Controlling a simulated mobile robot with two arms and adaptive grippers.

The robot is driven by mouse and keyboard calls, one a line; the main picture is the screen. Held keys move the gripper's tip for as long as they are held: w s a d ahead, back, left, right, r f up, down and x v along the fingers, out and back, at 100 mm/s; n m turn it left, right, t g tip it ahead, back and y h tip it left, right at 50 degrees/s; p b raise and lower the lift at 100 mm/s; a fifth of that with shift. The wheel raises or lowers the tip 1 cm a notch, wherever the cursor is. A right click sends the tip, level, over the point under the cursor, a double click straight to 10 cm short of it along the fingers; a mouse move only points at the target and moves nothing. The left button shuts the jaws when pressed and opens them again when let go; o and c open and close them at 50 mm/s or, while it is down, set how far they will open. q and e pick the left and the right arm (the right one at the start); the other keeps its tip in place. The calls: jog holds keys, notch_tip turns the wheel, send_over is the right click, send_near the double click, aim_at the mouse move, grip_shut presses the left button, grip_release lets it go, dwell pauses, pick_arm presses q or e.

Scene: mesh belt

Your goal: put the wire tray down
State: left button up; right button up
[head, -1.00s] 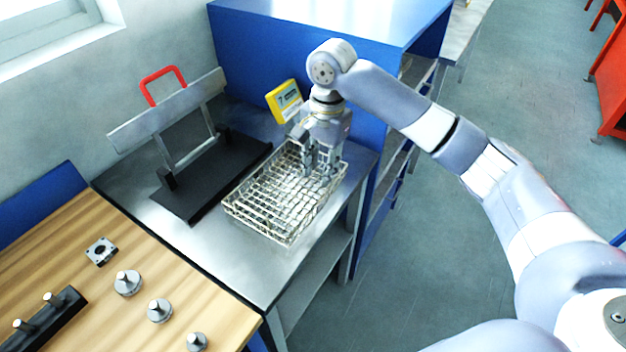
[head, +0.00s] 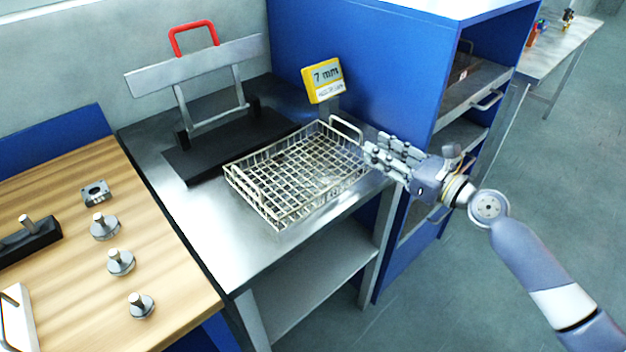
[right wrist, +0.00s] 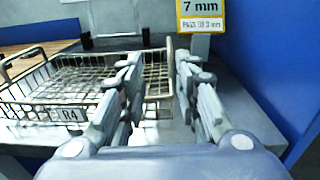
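The wire tray (head: 262,205) is a rectangular mesh basket with a raised handle at its far right end. It rests on the steel table (head: 215,240) in the head view. My left gripper is not in view.
A black-based stand (head: 215,145) with a red handle stands behind the tray. A yellow "7 mm" sign (head: 323,80) is at the back. A blue cabinet (head: 395,65) stands behind and right. The wooden bench (head: 75,260) at left holds several metal parts. Bare steel lies in front of the tray.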

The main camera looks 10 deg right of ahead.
aim_at(351, 126)
jog(key=shift+w+d+m+t, duration=0.1)
jog(key=shift+d+m+t, duration=0.2)
jog(key=shift+w+a+r, duration=0.15)
jog(key=shift+w, duration=0.2)
jog(key=x, duration=0.5)
jog(key=shift+p, duration=0.35)
jog(key=x, duration=0.5)
jog(key=shift+w+d, duration=0.25)
grip_shut()
